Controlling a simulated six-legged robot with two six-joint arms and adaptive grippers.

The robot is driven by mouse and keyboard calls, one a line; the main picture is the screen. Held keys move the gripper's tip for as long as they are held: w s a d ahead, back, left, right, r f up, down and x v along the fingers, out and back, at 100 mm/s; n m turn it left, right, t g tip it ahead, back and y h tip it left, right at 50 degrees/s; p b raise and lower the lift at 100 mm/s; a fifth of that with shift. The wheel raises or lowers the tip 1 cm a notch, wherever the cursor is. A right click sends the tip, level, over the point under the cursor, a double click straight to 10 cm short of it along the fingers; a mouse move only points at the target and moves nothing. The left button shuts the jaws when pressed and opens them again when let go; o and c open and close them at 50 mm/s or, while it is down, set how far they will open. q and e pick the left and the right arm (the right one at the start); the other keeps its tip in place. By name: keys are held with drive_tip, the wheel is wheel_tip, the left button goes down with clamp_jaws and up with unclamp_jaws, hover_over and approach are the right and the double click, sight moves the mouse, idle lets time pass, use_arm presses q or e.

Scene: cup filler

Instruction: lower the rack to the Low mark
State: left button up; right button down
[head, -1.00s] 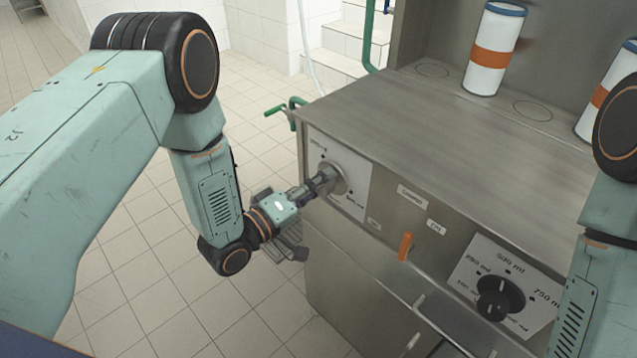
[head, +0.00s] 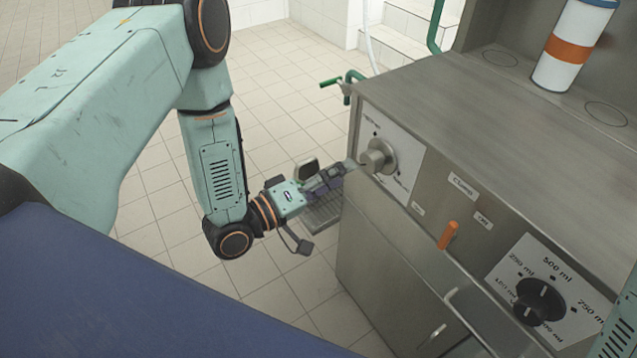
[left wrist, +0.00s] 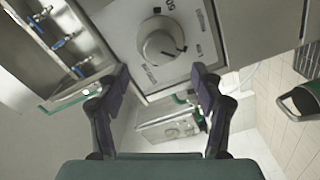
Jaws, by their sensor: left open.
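A round metal knob (head: 380,156) sits on a white marked plate (head: 408,165) at the left end of the machine's front panel. It also shows in the left wrist view (left wrist: 160,44), with a dark pointer line toward the lower right of that picture. The plate's lettering is too small to read surely. My left gripper (head: 350,167) is open and empty, just off the knob's face; its fingers (left wrist: 160,85) stand apart below the knob in the left wrist view. A grated rack (head: 323,214) juts out low beside the machine, partly behind my gripper. My right gripper is out of view.
An orange lever (head: 448,235) and a black volume dial (head: 540,300) are farther right on the panel. A white cup with an orange band (head: 573,45) stands on the metal top. Tiled floor is free at left.

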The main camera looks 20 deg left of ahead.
use_arm(q)
drive_tip(key=shift+v, duration=2.25)
